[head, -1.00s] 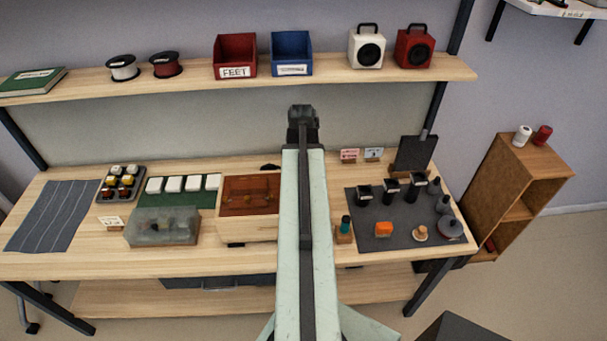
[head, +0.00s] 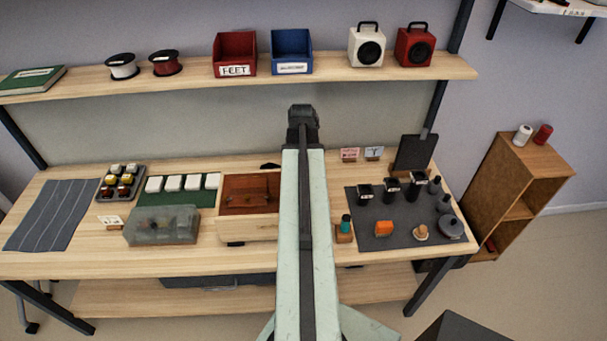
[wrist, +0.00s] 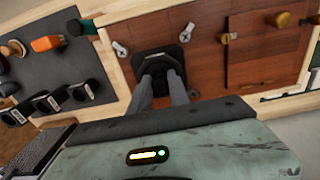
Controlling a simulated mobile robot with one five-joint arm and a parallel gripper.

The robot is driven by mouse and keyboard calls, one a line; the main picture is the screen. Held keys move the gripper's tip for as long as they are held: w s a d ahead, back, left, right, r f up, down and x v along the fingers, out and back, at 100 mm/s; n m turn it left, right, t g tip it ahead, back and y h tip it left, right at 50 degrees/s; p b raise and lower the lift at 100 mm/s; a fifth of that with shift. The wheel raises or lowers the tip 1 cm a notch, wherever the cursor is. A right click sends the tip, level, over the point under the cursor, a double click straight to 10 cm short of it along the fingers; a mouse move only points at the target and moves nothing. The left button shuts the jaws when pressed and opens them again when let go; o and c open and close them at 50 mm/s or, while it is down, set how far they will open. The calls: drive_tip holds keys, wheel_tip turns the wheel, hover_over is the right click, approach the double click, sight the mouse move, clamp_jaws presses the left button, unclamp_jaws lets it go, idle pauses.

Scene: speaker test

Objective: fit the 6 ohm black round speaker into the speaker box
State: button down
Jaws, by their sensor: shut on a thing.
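In the wrist view, my gripper (wrist: 160,80) is shut on a black speaker (wrist: 157,60). The speaker is at the reddish-brown floor of the pale-rimmed wooden speaker box (wrist: 110,72), between two small metal clips (wrist: 120,48). I cannot tell whether it is seated or just above the floor, and its ohm marking is not readable. In the head view, my arm hides the speaker and the right part of the box (head: 250,230). My gripper (head: 303,116) shows there only from behind.
Several black parts with white labels stand on a dark mat (head: 370,236) to the right, with an orange block (head: 384,228). A clear case (head: 162,227) and a grey cloth (head: 52,215) lie left. A shelf (head: 200,82) with bins and two finished speakers runs above.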

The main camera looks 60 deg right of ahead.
drive_tip(key=shift+f+b, duration=0.8)
idle(0.5)
drive_tip(key=c, duration=1.1)
unclamp_jaws()
drive_tip(key=shift+c, duration=0.2)
drive_tip(key=shift+r, duration=0.1)
wheel_tip(320, 180, up, 8)
drive_tip(key=p, duration=0.8)
